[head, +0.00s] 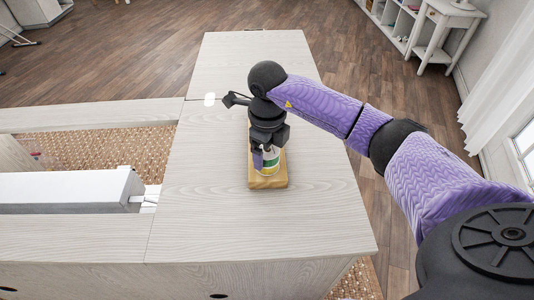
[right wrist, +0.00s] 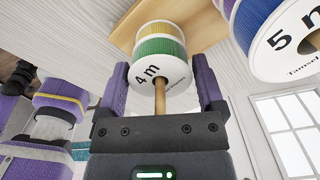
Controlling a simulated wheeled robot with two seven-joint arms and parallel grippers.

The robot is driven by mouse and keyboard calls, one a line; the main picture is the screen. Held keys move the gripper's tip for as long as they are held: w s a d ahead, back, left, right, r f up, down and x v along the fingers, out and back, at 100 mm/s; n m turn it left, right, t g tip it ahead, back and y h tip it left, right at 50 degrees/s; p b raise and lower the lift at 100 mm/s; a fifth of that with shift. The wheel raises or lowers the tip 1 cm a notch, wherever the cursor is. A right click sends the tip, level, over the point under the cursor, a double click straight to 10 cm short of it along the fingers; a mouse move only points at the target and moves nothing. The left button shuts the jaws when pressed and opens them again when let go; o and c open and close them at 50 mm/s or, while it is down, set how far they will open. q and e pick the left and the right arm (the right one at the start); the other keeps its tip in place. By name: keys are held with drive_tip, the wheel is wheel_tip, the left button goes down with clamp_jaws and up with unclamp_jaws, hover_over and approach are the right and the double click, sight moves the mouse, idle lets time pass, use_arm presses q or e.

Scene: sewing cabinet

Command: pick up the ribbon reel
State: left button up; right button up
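In the head view, part of a white, yellow-green reel (head: 269,162) shows below my right gripper (head: 267,158). The right gripper (right wrist: 162,72) is open, with its purple fingers on either side of the "4 m" reel and a gap visible at each side. A second reel (right wrist: 276,32), blue and marked "5 m", is at the upper right of the wrist view. My left gripper is not in view.
The reels' wooden base (head: 268,183) stands on the pale cabinet top (head: 220,220), which is clear around it. A small white round thing (head: 209,99) lies farther back. To the left is an opening with a white machine part (head: 70,187).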

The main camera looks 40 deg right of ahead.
drive_tip(key=c, duration=0.7)
drive_tip(key=shift+c, duration=0.6)
drive_tip(key=shift+r, duration=0.1)
wheel_tip(320, 180, up, 9)
drive_tip(key=p, duration=0.3)
drive_tip(key=shift+r, duration=0.15)
drive_tip(key=shift+r+p, duration=0.3)
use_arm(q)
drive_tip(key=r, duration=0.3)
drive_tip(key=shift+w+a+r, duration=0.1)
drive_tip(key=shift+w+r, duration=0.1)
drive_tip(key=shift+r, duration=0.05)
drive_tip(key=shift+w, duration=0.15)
